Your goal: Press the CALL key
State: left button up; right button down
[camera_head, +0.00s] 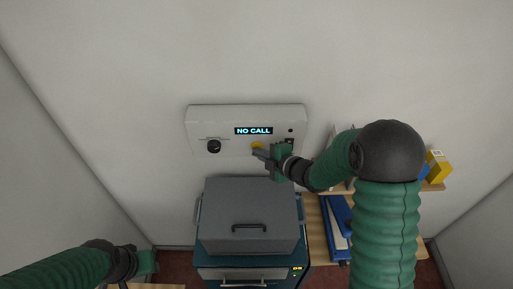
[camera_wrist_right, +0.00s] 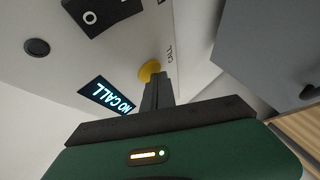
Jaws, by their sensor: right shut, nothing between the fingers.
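The CALL key is a yellow round button (camera_head: 257,145) on the white wall panel (camera_head: 232,117), below a display (camera_head: 253,131) that reads NO CALL. In the right wrist view the key (camera_wrist_right: 149,70) sits beside the printed word CALL. My right gripper (camera_head: 258,154) is shut and empty, its fingertips right at the key. In the right wrist view the finger ends (camera_wrist_right: 155,82) overlap the key's edge; I cannot tell whether they touch or press it. My left gripper (camera_head: 146,263) is low at the left, away from the panel; its jaws are unclear.
A black knob (camera_head: 214,146) is on the panel's left side. A grey lidded box (camera_head: 225,215) stands below the panel on a blue unit (camera_head: 210,272). At the right are a wooden shelf (camera_head: 318,231) with blue binders (camera_head: 335,222) and a yellow box (camera_head: 438,166).

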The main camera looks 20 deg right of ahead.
dwell(0.6)
jog(key=shift+s+a, duration=0.1)
jog(key=shift+s, duration=0.35)
jog(key=s+a+b, duration=0.1)
jog(key=s+b, duration=0.1)
jog(key=s, duration=0.3)
jog(key=shift+s+a, duration=0.4)
jog(key=shift+d, duration=0.1)
